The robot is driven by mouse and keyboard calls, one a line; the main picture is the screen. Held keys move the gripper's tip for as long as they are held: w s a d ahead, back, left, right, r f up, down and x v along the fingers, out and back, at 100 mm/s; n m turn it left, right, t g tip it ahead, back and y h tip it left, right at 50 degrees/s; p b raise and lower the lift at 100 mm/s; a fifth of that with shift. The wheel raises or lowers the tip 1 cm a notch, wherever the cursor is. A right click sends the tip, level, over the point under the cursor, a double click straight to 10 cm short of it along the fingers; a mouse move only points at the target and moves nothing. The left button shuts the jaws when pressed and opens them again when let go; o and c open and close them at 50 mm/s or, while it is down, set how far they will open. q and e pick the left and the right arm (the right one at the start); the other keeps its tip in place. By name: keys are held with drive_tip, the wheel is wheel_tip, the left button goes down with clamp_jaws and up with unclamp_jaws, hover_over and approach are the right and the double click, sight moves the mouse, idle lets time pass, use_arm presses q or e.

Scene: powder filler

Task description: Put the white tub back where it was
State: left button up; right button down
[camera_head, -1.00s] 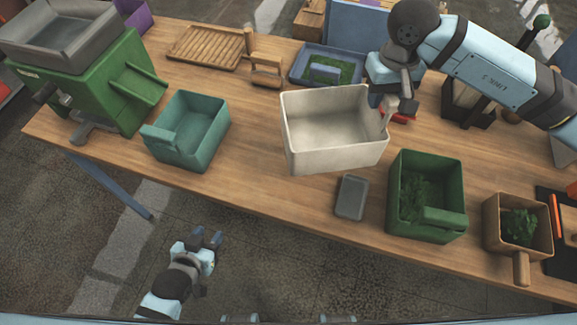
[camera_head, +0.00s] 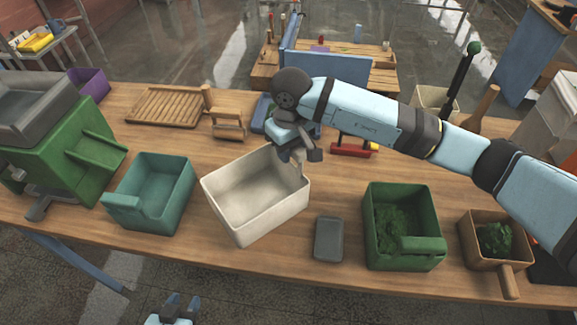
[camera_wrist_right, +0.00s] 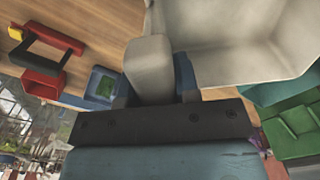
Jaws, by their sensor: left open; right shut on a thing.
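The white tub (camera_head: 262,215) is an empty, open-topped cream box in the middle of the workbench in the head view, turned at an angle. My right gripper (camera_head: 297,160) is shut on its far right wall or handle. In the right wrist view the tub (camera_wrist_right: 245,35) fills the upper right, with its handle (camera_wrist_right: 150,65) between the fingers. I cannot tell whether the tub touches the table. My left gripper (camera_head: 181,305) is open and empty, low in front of the table's front edge.
A teal bin (camera_head: 150,195) stands left of the tub, and a green machine (camera_head: 75,150) beyond it. A grey block (camera_head: 329,240), a green bin (camera_head: 402,228) and a wooden scoop box (camera_head: 492,240) are to the right. A slatted wooden tray (camera_head: 165,107) lies behind.

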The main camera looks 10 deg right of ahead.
sight(290, 170)
wheel_tip(290, 170, down, 3)
drive_tip(key=shift+f, duration=0.2)
wheel_tip(290, 170, down, 4)
drive_tip(key=shift+r+p, duration=0.2)
drive_tip(key=shift+p, duration=0.55)
drive_tip(key=shift+f, duration=0.3)
drive_tip(key=c, duration=0.8)
unclamp_jaws()
drive_tip(key=shift+c, duration=0.2)
